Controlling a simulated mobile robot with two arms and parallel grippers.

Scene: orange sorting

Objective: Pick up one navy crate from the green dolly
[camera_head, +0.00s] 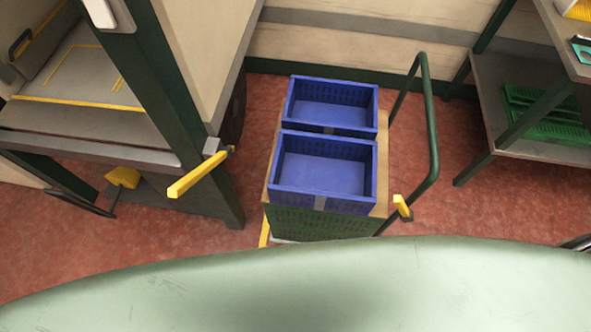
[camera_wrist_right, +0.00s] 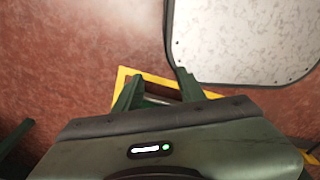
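Two empty navy crates stand one behind the other on the green dolly (camera_head: 318,224) in the head view. The near crate (camera_head: 300,198) and the far crate (camera_head: 330,116) sit upright on its light brown top, with a narrow dark gap between them. My right gripper (camera_wrist_right: 155,88) shows in the right wrist view, with its two dark green fingers spread apart over the floor and nothing between them. No crate shows in that view. My left gripper is not in either view.
The dolly's green push handle (camera_head: 430,120) rises on its right. A bench (camera_head: 80,145) with a dark green post and yellow bar (camera_head: 200,175) stands left. A shelf (camera_head: 492,85) holding a green crate (camera_head: 545,120) stands right. Red floor (camera_head: 500,210) is clear between dolly and shelf.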

